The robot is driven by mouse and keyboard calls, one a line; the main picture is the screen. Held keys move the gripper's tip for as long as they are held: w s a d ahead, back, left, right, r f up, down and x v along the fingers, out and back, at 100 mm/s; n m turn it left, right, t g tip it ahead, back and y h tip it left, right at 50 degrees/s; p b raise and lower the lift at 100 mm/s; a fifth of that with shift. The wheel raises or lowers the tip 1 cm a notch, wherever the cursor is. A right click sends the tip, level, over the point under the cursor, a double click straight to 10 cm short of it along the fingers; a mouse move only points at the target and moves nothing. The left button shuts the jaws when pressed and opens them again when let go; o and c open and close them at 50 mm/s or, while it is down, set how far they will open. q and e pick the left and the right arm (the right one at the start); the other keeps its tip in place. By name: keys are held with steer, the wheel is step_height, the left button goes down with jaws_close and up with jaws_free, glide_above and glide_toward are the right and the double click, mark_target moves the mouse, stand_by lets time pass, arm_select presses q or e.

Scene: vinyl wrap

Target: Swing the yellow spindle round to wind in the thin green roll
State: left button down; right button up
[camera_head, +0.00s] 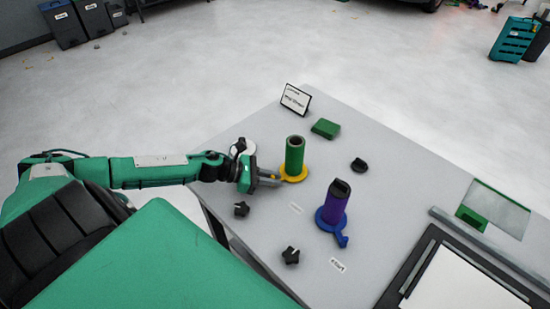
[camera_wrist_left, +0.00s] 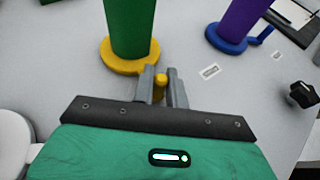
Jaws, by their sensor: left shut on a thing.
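The thin green roll (camera_head: 294,155) stands upright on the yellow spindle (camera_head: 294,178), whose round base and short handle lie on the grey table. In the left wrist view the green roll (camera_wrist_left: 130,28) rises from the yellow base (camera_wrist_left: 118,60). My left gripper (camera_head: 272,179) reaches in from the left at the base. Its two fingers (camera_wrist_left: 163,86) are shut around the spindle's yellow handle (camera_wrist_left: 160,80), which shows between them. My right gripper is in neither view.
A purple roll (camera_head: 333,205) stands on a blue spindle (camera_head: 343,239) to the right. Black knobs (camera_head: 290,255) lie at the near side, and a black cap (camera_head: 359,165) lies farther back. A green block (camera_head: 325,128) and a sign (camera_head: 295,99) stand at the back. A dark framed panel (camera_head: 405,290) is at right.

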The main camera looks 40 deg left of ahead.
arm_select(q)
steer(key=shift+w+a+r, duration=0.1)
steer(key=shift+w+a, duration=0.05)
steer(key=shift+a, duration=0.1)
stand_by(0.4)
steer(key=c, duration=1.4)
jaws_free()
steer(key=shift+f+b+v, duration=0.2)
steer(key=shift+b+v, duration=0.35)
steer(key=shift+v, duration=3.65)
steer(key=shift+p+v, duration=0.85)
steer(key=shift+v, duration=1.9)
steer(key=shift+r, duration=0.1)
